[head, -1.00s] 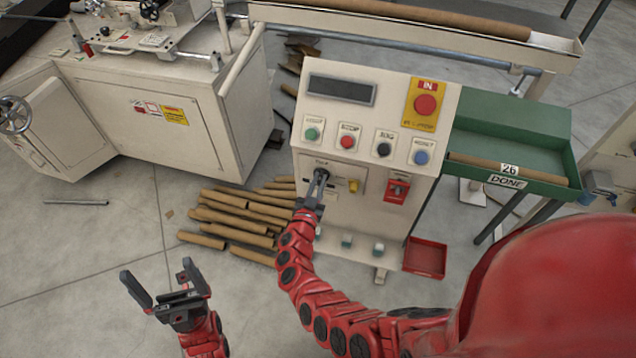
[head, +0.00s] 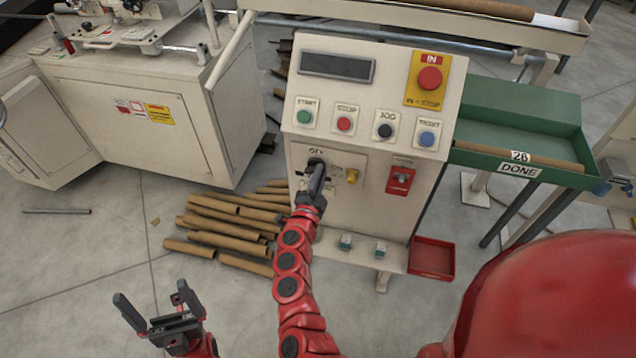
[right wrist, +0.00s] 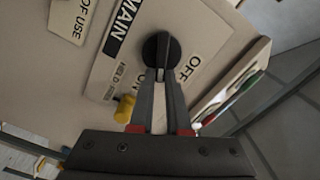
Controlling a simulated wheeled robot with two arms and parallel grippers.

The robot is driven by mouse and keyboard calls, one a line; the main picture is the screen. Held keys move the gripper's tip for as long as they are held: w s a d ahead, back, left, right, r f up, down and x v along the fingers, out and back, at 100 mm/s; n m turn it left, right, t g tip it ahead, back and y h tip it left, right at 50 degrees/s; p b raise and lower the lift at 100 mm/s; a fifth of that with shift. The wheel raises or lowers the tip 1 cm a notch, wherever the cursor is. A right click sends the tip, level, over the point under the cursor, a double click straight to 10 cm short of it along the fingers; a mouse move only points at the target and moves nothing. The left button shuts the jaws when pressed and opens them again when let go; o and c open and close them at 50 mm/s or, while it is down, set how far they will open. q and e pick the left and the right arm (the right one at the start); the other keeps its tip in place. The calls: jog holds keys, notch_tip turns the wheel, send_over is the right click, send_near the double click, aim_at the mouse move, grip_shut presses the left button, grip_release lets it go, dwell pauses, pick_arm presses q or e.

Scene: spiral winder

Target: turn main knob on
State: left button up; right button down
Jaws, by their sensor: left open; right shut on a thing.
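The main knob (right wrist: 158,48) is a round black knob with a raised grip bar, on a plate lettered MAIN, OFF and ON in the right wrist view. My right gripper (right wrist: 160,75) is shut on the knob, a finger on either side of its bar. In the head view my right gripper (head: 314,178) reaches the front of the cream control cabinet (head: 345,240) and hides most of the knob. My left gripper (head: 158,308) is open and empty at the lower left, above the floor and away from the cabinet.
A yellow knob (head: 352,176) sits just right of the main knob, and a red switch (head: 400,178) further right. Start, stop, jog and reset buttons and a red emergency button (head: 430,78) are above. Cardboard tubes (head: 225,225) lie on the floor left. A green tray (head: 520,120) stands right.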

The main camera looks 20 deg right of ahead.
jog(key=shift+s+d+f+m+b, duration=0.1)
jog(key=shift+f+m+b, duration=0.2)
jog(key=shift+m+b, duration=1.15)
jog(key=shift+f+m+b, duration=0.25)
jog(key=shift+m+b, duration=1)
jog(key=shift+b, duration=0.4)
jog(key=c, duration=0.9)
grip_release()
jog(key=v, duration=1.7)
jog(key=shift+s, duration=0.15)
